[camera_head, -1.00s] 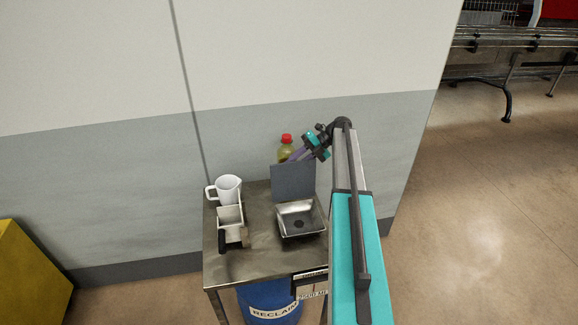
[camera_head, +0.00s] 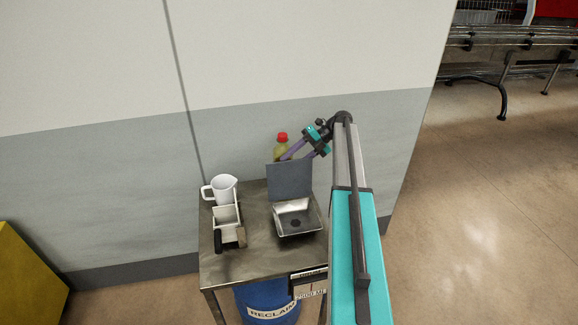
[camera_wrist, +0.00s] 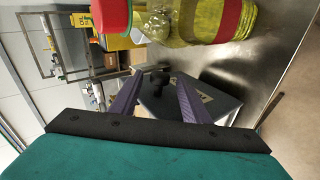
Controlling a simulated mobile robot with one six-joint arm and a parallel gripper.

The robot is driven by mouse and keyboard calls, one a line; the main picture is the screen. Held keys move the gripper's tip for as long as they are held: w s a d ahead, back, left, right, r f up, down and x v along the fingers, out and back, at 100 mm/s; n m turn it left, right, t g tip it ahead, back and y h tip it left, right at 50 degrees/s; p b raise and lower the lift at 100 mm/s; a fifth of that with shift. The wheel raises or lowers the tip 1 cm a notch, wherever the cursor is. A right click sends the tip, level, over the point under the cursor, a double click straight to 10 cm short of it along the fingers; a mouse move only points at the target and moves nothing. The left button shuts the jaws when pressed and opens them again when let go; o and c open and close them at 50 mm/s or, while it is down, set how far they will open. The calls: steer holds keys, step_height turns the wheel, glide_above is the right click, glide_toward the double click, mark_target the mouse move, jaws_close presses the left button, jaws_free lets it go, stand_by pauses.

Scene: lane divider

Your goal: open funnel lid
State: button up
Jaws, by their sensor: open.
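The funnel (camera_head: 297,222) is a square metal basin with a dark drain, set in the right part of a steel table. Its dark grey lid (camera_head: 290,182) stands upright at the basin's back edge, so the basin is uncovered. My gripper (camera_head: 284,158) is behind the lid's top edge, partly hidden by it. In the wrist view my gripper (camera_wrist: 157,88) shows two purple fingers spread apart. I cannot tell whether the fingers touch the lid.
A yellow bottle with a red cap (camera_head: 282,140) stands behind the lid, and is close in the wrist view (camera_wrist: 200,20). A blue barrel (camera_head: 268,302) is below.

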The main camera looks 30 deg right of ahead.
steer(key=v, duration=0.9)
steer(key=shift+d+r+b, duration=0.25)
steer(key=shift+d+b, duration=0.1)
steer(key=shift+b, duration=0.1)
steer(key=shift+s, duration=0.1)
